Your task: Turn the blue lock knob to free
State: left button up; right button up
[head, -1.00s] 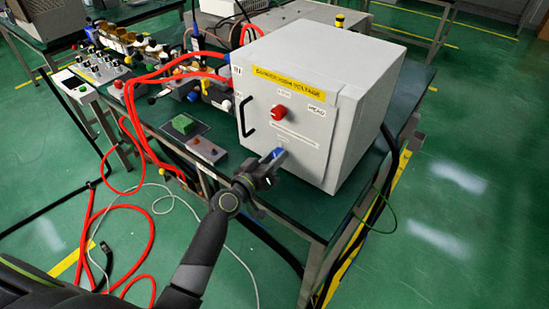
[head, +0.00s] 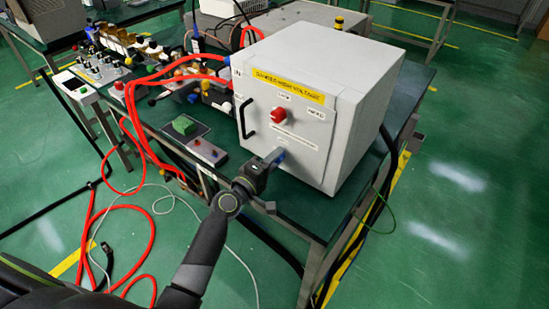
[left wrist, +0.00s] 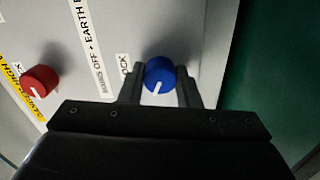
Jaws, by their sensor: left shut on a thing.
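The blue lock knob (left wrist: 160,73) sits low on the front panel of the grey cabinet (head: 325,60). My left gripper (left wrist: 160,80) is shut on it, with one finger on each side in the left wrist view. The knob's white pointer line shows on its face, toward the gripper's palm. In the head view the left gripper (head: 272,160) reaches the panel from the front, and the blue knob (head: 281,155) shows only as a small patch at the fingertips. A label ending in "OCK" (left wrist: 125,65) is beside the knob, partly hidden by a finger. My right gripper is not in view.
A red knob (head: 278,116) sits above on the same panel, with a black door handle (head: 248,118) to its left. A small control box (head: 206,152) lies on the green bench nearby. Red cables (head: 150,85) run left of the cabinet and down to the floor.

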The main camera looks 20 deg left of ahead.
pick_arm(q)
jog(key=shift+n+p, duration=0.45)
jog(key=shift+n, duration=1.85)
jog(key=o, duration=1)
jog(key=shift+b+v, duration=1.5)
jog(key=shift+v, duration=7.25)
